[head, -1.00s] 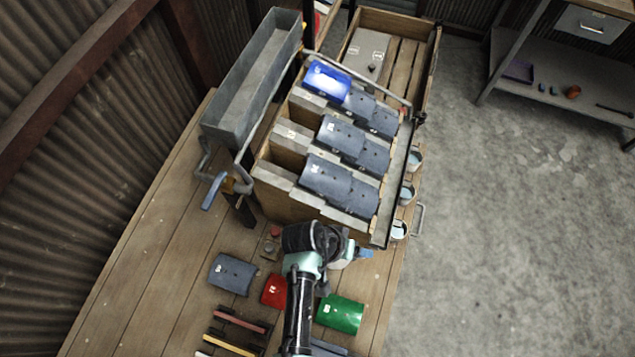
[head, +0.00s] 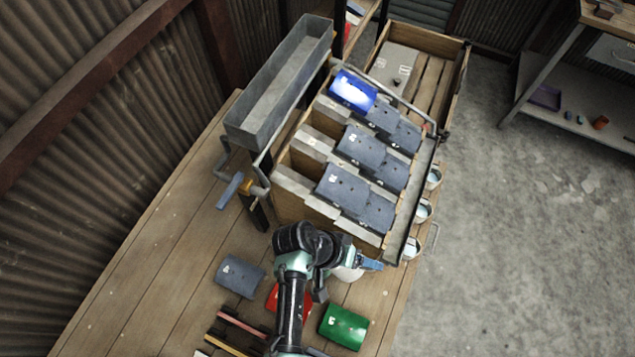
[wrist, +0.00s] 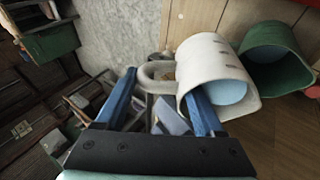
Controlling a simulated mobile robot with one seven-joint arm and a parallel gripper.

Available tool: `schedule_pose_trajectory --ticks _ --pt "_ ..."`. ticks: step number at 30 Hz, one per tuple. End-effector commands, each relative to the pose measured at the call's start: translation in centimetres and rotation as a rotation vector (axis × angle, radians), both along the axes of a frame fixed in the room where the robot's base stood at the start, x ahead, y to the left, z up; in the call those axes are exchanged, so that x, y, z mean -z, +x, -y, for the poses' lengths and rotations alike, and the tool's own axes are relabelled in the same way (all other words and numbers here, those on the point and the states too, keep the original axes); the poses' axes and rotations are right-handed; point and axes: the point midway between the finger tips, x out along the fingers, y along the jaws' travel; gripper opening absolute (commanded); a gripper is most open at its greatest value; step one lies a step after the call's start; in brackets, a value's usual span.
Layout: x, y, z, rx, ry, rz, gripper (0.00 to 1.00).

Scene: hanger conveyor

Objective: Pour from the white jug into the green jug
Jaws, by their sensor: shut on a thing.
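The white jug (wrist: 212,70) is at the right of the wrist view, its handle between the blue fingers of my gripper (wrist: 165,98). My gripper is shut on this handle. In the head view my gripper (head: 368,265) is over the bench beside the rack, and only a bit of the white jug (head: 346,273) shows. I cannot tell whether the white jug touches the bench.
A slatted rack (head: 288,218) of slate tiles, one blue, stands behind my gripper. A grey trough (head: 240,125) is at its left. A slate tile (head: 239,276), red piece and green curved piece (head: 344,326) lie nearer.

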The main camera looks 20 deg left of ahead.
Motion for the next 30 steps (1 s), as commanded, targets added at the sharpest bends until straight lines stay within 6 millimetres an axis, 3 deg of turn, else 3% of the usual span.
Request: schedule_pose_trajectory --ticks 30 --pt "-0.54 0.08 -0.4 0.0 -0.108 0.004 0.0"
